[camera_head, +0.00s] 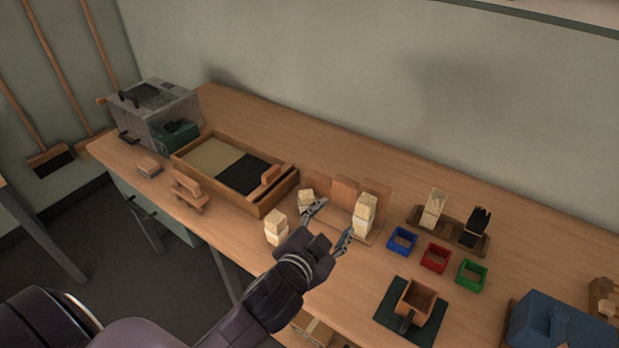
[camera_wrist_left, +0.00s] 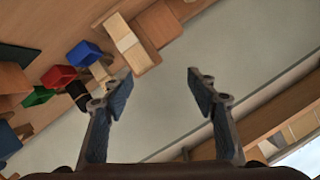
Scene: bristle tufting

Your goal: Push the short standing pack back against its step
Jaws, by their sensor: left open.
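The stepped wooden stand (camera_head: 376,190) is near the middle of the bench, with upright wooden backs. A short pale pack (camera_head: 306,196) is at its left end, looking slightly tilted; whether it touches its step cannot be told. A taller pale pack (camera_head: 365,212) stands at the right end. Another pale pack (camera_head: 276,229) stands left of my gripper, near the front edge. My left gripper (camera_head: 332,220) is open and empty in front of the stand, between the short and taller packs. In the left wrist view, a banded pack (camera_wrist_left: 123,38) shows beyond the fingers. My right gripper is not seen.
Blue (camera_head: 402,241), red (camera_head: 435,258) and green (camera_head: 471,275) bins sit right of the stand. Behind them is a wooden holder (camera_head: 455,236) with pale and black bristles. A divided tray (camera_head: 225,187) lies left. A wooden box (camera_head: 416,300) is in front.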

